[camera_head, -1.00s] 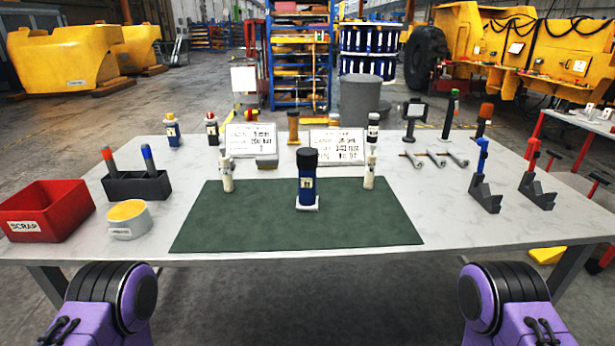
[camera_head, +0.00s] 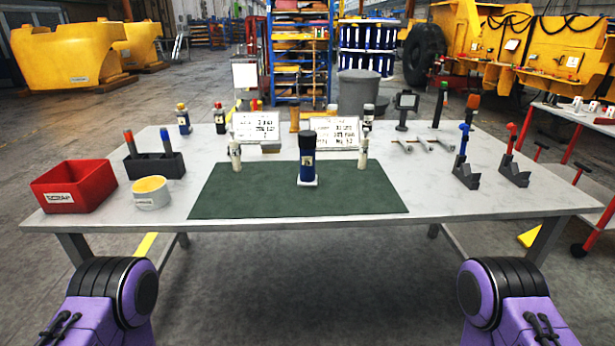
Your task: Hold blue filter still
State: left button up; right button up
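The blue filter (camera_head: 307,165) is a dark blue cylinder with a black cap and a white label. It stands upright on a small white base (camera_head: 307,183) on the green mat (camera_head: 240,200), near the mat's middle. Only purple and black parts of my two arms show at the bottom corners, well short of the table. Neither gripper is in view, and nothing touches the filter.
Two sign boards (camera_head: 256,128) stand behind the mat. Clamp-like tools (camera_head: 465,172) stand at the right. The table's front edge is clear.

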aim_at(308, 177)
jog(key=k, duration=0.1)
jog(key=z, duration=1.5)
jog(key=i, duration=1.25)
jog(key=u, duration=1.45)
